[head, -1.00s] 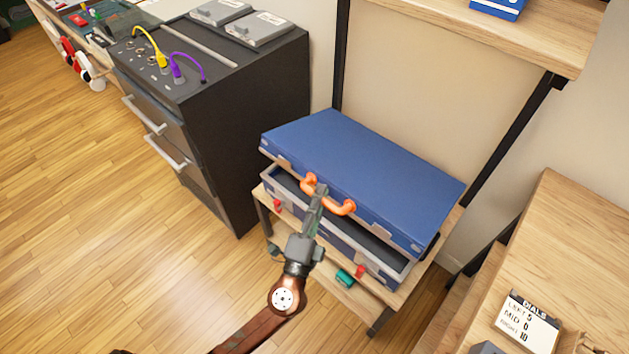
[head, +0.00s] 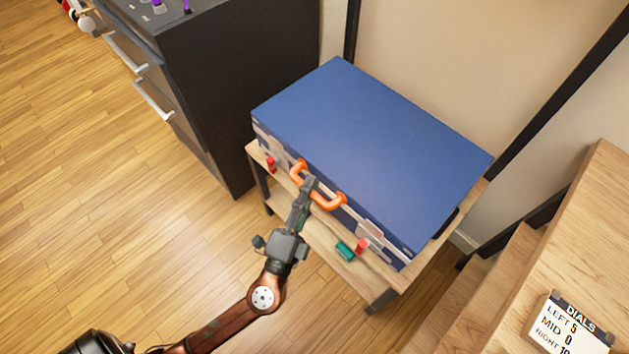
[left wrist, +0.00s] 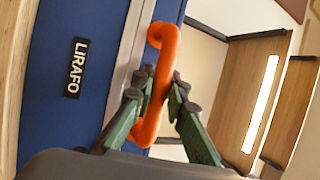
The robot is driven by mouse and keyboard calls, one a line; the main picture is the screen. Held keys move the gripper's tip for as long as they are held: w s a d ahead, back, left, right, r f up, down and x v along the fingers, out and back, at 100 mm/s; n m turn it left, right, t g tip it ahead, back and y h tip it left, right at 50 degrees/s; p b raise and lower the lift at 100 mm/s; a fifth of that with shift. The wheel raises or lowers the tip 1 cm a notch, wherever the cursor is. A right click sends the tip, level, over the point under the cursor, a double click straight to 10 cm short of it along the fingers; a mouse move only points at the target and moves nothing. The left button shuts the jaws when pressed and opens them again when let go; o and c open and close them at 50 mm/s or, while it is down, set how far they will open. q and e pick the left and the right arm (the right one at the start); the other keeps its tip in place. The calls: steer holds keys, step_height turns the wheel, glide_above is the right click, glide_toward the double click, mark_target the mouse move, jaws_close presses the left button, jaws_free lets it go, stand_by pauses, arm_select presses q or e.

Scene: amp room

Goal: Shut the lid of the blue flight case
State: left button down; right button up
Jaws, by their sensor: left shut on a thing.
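The blue flight case (head: 345,165) stands on a small wooden stand below the wall. Its lid (head: 375,135) lies level over the base, and no clear gap shows along the front; I cannot tell whether it is fully down. An orange handle (head: 328,203) is on the lid's front edge. My left gripper (head: 309,188) is shut on this handle. My right gripper is not in view.
The wooden stand (head: 375,291) has red pegs (head: 361,246) and a teal object (head: 345,252) at its front. A black cabinet (head: 240,90) stands close on the left. A wooden surface with a dials card (head: 570,328) is at right. Open floor lies at left.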

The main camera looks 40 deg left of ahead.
arm_select(q)
steer(key=shift+s+f, duration=0.15)
steer(key=shift+f, duration=0.5)
steer(key=c, duration=2.2)
jaws_free()
steer(key=v, duration=1.2)
steer(key=shift+r, duration=0.25)
steer(key=shift+a, duration=0.1)
